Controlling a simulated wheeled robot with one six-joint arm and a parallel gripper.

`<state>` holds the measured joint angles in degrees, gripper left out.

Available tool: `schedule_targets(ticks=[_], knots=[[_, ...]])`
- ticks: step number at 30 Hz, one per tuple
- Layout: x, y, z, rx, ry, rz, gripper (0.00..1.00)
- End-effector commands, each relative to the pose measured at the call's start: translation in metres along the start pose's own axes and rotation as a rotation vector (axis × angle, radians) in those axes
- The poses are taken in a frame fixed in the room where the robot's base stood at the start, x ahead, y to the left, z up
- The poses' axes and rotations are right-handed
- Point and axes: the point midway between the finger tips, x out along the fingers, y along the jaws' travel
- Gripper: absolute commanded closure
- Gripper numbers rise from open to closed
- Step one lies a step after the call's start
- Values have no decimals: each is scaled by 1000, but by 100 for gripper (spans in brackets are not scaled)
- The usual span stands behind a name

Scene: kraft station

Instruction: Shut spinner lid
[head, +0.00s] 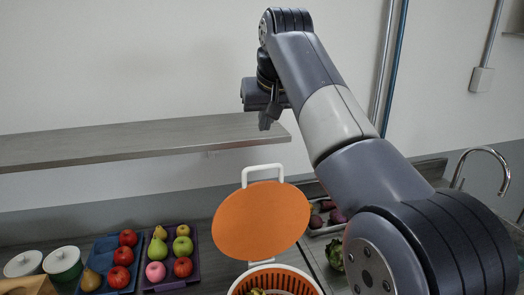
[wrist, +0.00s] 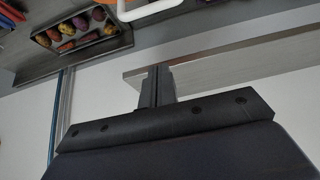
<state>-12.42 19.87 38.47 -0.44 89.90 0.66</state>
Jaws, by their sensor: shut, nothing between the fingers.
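The spinner lid (head: 261,222) is a round orange disc with a white handle (head: 262,170) at its top. It stands raised on its hinge at the back of the spinner (head: 275,281), which has a white rim and an orange basket with something green and red inside. Part of the white handle and a strip of orange show at the top edge of the wrist view (wrist: 150,8). My gripper (head: 265,124) is shut and empty, up in the air above the lid and in front of the shelf. Its fingers also show in the wrist view (wrist: 157,88).
A grey shelf (head: 130,143) runs along the wall behind my gripper. A blue tray (head: 104,249) and a purple tray (head: 170,280) of fruit stand left of the spinner. A tray of vegetables (head: 325,216) and a tap (head: 487,152) are at right.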

Motion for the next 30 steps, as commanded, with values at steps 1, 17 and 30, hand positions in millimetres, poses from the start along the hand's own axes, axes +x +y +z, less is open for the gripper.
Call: schedule_targets(ticks=[1, 17, 30], knots=[[6, 0, 1, 0, -3, 0, 100], [90, 0, 10, 0, 1, 0, 100], [82, 0, 38, 0, 0, 0, 100]])
